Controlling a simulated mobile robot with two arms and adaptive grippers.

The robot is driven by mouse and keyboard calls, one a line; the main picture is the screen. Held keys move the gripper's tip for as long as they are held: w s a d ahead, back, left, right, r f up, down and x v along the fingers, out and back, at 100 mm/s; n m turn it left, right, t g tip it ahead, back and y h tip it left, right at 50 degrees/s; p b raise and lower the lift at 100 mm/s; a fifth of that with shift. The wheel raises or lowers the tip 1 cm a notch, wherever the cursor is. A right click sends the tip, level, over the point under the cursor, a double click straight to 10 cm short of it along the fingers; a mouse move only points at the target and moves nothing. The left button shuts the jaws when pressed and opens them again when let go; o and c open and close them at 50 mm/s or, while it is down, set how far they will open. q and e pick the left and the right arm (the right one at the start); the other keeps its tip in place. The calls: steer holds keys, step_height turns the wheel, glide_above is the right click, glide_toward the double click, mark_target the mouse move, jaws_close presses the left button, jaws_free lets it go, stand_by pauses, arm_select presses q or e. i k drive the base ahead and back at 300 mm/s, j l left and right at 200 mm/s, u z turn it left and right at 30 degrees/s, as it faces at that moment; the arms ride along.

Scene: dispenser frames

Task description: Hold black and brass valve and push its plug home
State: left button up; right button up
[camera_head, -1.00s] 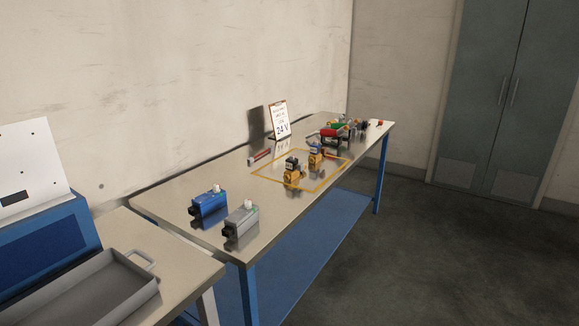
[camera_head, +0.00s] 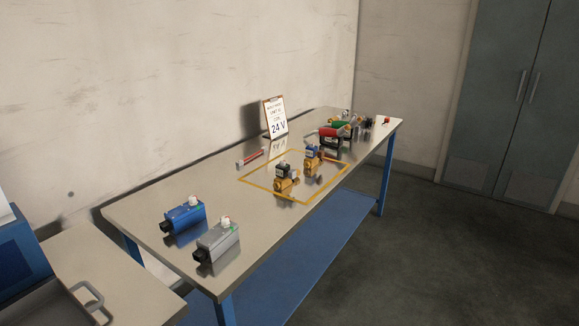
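A black and brass valve (camera_head: 285,179) stands on the steel bench top, inside a yellow outlined rectangle, on its nearer side. A second brass valve (camera_head: 313,160) with a blue and black top stands behind it in the same rectangle. From here I cannot make out the plug on the black and brass valve or how it sits. Neither of my grippers shows in the head view.
The long bench (camera_head: 150,226) holds a blue box-shaped unit (camera_head: 184,217) and a grey one (camera_head: 218,243) at its near end. A 24 V sign (camera_head: 276,118) and a red-tipped tool (camera_head: 251,158) are at the back. Several coloured parts (camera_head: 335,135) crowd the far end. Open floor (camera_head: 420,260) lies right.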

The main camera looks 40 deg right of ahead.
mark_target(292, 172)
steer(key=i+l+u, duration=0.2)
steer(key=l, duration=0.75)
steer(key=i+l+u, duration=0.2)
steer(key=l, duration=0.8)
steer(key=l+u, duration=0.2)
steer(key=l, duration=0.8)
